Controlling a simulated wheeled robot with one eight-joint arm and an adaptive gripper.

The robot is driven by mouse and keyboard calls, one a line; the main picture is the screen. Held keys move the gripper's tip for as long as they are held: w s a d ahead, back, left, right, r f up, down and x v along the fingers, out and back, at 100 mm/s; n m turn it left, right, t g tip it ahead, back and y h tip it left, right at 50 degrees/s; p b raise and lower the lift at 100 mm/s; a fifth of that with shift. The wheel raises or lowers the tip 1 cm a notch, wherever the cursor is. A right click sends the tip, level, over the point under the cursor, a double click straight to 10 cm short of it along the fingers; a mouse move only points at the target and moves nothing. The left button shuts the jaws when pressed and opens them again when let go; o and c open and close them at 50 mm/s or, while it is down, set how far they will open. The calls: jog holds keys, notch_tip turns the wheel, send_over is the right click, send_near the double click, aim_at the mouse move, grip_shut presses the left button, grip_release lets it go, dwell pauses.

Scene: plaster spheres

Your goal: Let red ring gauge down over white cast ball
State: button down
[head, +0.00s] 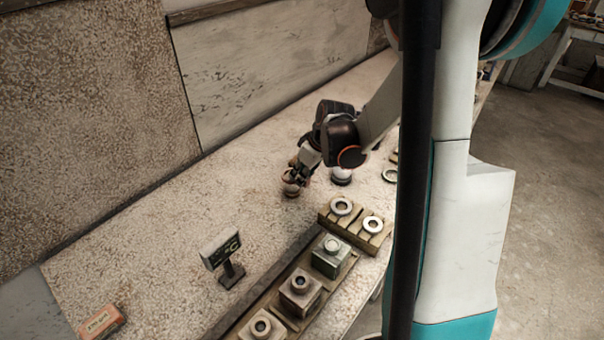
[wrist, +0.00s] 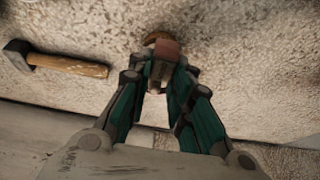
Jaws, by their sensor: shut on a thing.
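My gripper (head: 297,172) is low over the bench and shut on the red ring gauge (head: 288,176), which looks reddish brown and small here. In the wrist view my fingertips (wrist: 164,70) close on a dull red piece (wrist: 166,48) that I take for part of the gauge. Right under it in the head view is a pale rounded thing (head: 291,185), probably the white cast ball, on a dark reddish base. Whether the ring is around the ball or just above it I cannot tell. My fingers hide much of both.
Another pale ball in a dark cup (head: 341,176) stands close to the right. A wooden block with two pale rings (head: 357,224) and a row of square blocks (head: 300,292) line the front. A small display (head: 222,248) stands left. A hammer (wrist: 62,66) lies in the wrist view.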

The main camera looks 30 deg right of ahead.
jog(key=shift+f+b, duration=1.1)
jog(key=shift+f, duration=0.25)
dwell(0.3)
jog(key=shift+r, duration=0.2)
dwell(0.9)
jog(key=shift+r+p, duration=3.85)
jog(key=shift+r, duration=1.5)
